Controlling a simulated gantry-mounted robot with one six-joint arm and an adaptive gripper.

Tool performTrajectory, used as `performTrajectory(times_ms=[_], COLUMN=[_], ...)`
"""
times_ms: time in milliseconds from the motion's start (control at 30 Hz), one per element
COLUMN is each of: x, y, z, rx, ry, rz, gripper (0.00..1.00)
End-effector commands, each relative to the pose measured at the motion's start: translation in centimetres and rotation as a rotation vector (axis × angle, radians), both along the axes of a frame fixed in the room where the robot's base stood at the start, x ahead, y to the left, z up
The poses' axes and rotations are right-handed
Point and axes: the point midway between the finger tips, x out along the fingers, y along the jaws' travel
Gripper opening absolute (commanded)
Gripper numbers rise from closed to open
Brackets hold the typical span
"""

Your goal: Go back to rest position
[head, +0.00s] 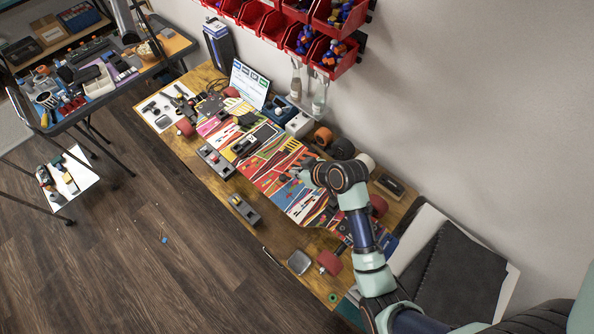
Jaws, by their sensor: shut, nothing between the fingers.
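My gripper (287,175) is over the workbench (285,242), at the end of my arm, which reaches in from the lower right. It is small and dark in this view, appears shut, and nothing shows in it. Below it lies the colourful striped board (274,173), running diagonally along the bench. My wrist and forearm hide the board's right part. Whether the gripper touches the board cannot be told.
Grey clamp blocks (244,209) stand along the board's front edge. A red wheel (330,262) and a metal tin (299,262) lie at the bench's near end. Red bins (330,52) hang on the wall behind. Wooden floor (140,260) is open at left.

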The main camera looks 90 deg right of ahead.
Motion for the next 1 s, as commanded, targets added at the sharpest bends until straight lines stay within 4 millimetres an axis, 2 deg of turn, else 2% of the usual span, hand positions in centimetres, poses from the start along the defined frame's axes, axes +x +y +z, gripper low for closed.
performTrajectory(times_ms=[433, 500, 567, 667, 700, 767, 800, 867, 900, 967, 1000], x=[0.0, 0.6, 2.2, 7.1, 9.5, 13.0, 15.0, 17.7, 19.2, 20.9, 21.8], y=[0.0, 0.3, 1.0, 4.1, 5.9, 9.3, 11.8, 15.8, 18.6, 23.1, 26.0], z=[0.1, 0.5, 1.5, 4.9, 6.6, 9.4, 11.1, 13.8, 15.6, 18.3, 20.1], rx=[-0.001, -0.006, -0.017, -0.055, -0.075, -0.105, -0.124, -0.148, -0.162, -0.179, -0.187], ry=[-0.001, -0.001, -0.001, -0.008, -0.014, -0.032, -0.046, -0.073, -0.096, -0.134, -0.164], rz=[0.0, 0.011, 0.04, 0.129, 0.174, 0.242, 0.287, 0.35, 0.393, 0.454, 0.493], gripper=[0.0, 0.0, 0.0, 0.0, 0.0, 0.0, 0.0, 0.0, 0.0, 0.0, 0.0])
